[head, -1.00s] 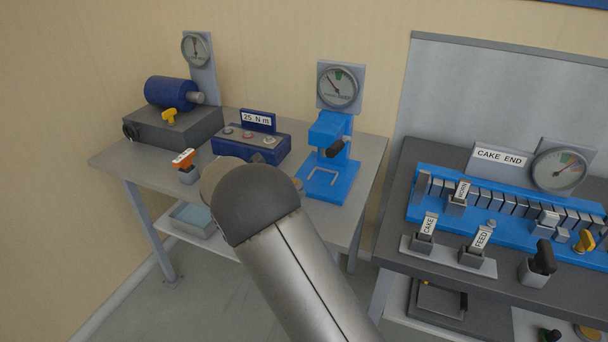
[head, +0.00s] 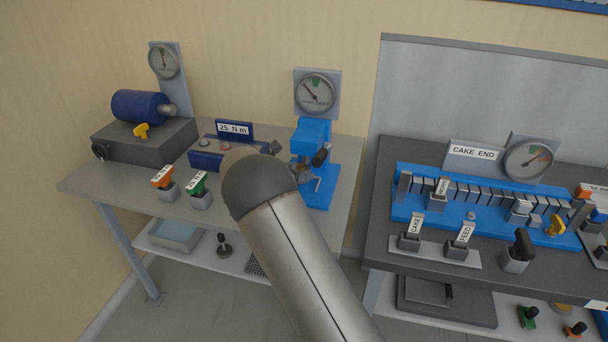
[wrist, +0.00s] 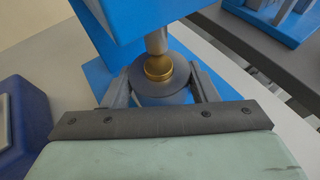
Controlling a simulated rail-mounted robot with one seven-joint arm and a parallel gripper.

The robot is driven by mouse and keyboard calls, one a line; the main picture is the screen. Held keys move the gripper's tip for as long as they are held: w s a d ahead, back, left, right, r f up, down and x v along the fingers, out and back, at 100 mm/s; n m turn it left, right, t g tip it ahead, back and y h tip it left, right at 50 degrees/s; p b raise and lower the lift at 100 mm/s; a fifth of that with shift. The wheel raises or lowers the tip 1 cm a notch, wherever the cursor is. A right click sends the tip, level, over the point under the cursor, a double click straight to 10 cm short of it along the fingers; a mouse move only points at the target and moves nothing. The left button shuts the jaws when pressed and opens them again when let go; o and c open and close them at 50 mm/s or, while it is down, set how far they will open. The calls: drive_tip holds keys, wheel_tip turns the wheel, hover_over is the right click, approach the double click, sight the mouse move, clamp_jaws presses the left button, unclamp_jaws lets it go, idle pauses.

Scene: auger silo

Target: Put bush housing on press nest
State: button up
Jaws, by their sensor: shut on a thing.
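The bush housing, a grey round part with a brass bush in its middle, shows in the wrist view (wrist: 181,87). My gripper (wrist: 163,92) is shut on it, one finger on each side. The housing is under the silver ram (wrist: 156,40) of the blue press (head: 313,135); the ram's tip appears close above the brass bush. In the head view the gripper is at the press, mostly hidden by my arm. The press nest, a grey bracket on the blue base, shows only partly (head: 318,184). I cannot tell whether the housing touches it.
A blue box marked 25 N m (head: 206,160) stands left of the press. Orange-topped (head: 168,189) and green-topped (head: 201,200) holders stand at the bench front. A gauge (head: 316,94) is behind the press. The dark CAKE END bench (head: 380,205) is to the right.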

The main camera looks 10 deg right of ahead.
drive_tip(key=shift+w+d+r, duration=0.15)
drive_tip(key=shift+w+d, duration=0.35)
drive_tip(key=shift+d, duration=0.25)
drive_tip(key=shift+w+d+f+p, duration=0.15)
drive_tip(key=shift+d+f+p, duration=0.05)
drive_tip(key=shift+d+p, duration=0.1)
drive_tip(key=shift+a+f+p, duration=0.1)
drive_tip(key=shift+f+p, duration=0.25)
drive_tip(key=shift+f, duration=1.25)
drive_tip(key=shift+f, duration=0.2)
drive_tip(key=o, duration=1.6)
drive_tip(key=shift+r, duration=0.25)
drive_tip(key=b+v, duration=0.2)
drive_tip(key=v, duration=1)
drive_tip(key=shift+f, duration=0.1)
